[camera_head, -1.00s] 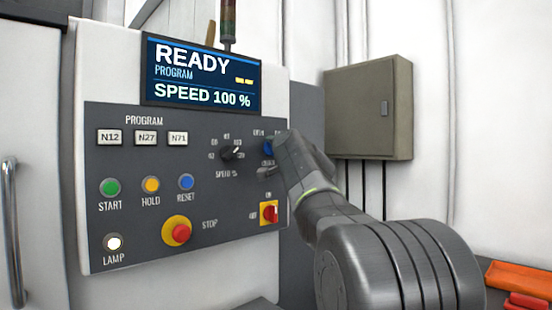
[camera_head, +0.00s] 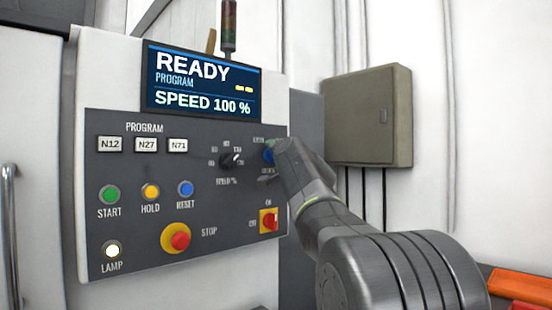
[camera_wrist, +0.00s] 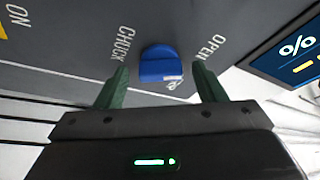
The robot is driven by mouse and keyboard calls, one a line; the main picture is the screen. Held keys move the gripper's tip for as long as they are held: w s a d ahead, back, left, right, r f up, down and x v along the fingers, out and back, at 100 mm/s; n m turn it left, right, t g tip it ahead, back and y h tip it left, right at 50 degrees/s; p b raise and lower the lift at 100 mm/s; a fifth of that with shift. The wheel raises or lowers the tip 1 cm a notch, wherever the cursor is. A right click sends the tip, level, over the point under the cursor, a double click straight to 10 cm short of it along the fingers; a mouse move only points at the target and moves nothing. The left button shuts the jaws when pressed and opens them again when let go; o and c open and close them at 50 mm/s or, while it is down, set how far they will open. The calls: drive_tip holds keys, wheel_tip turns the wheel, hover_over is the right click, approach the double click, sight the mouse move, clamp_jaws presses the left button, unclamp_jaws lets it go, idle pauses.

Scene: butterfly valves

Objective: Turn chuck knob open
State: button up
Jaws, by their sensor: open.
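The chuck knob (camera_wrist: 160,66) is blue with a small pale mark near its front edge. In the wrist view it sits between the words CHUCK and OPEN. My gripper (camera_wrist: 157,82) is open, its two green fingers on either side of the knob, with visible gaps and no clear contact. In the head view the knob (camera_head: 269,154) shows as a bit of blue at the panel's right side, partly hidden by my gripper. My gripper (camera_head: 272,160) reaches it from the right.
The grey panel (camera_head: 130,235) also carries a black speed dial (camera_head: 230,160), a red-and-yellow on/off switch (camera_head: 269,221) and a red stop button (camera_head: 178,238). The screen (camera_head: 203,80) reads READY, SPEED 100 %. A grey box (camera_head: 368,115) hangs on the wall at right.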

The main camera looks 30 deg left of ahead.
drive_tip(key=b+v, duration=0.3)
drive_tip(key=v, duration=1)
drive_tip(key=shift+d, duration=0.25)
drive_tip(key=shift+s+f, duration=0.1)
drive_tip(key=p+x, duration=0.3)
drive_tip(key=x, duration=1.1)
drive_tip(key=shift+s, duration=0.15)
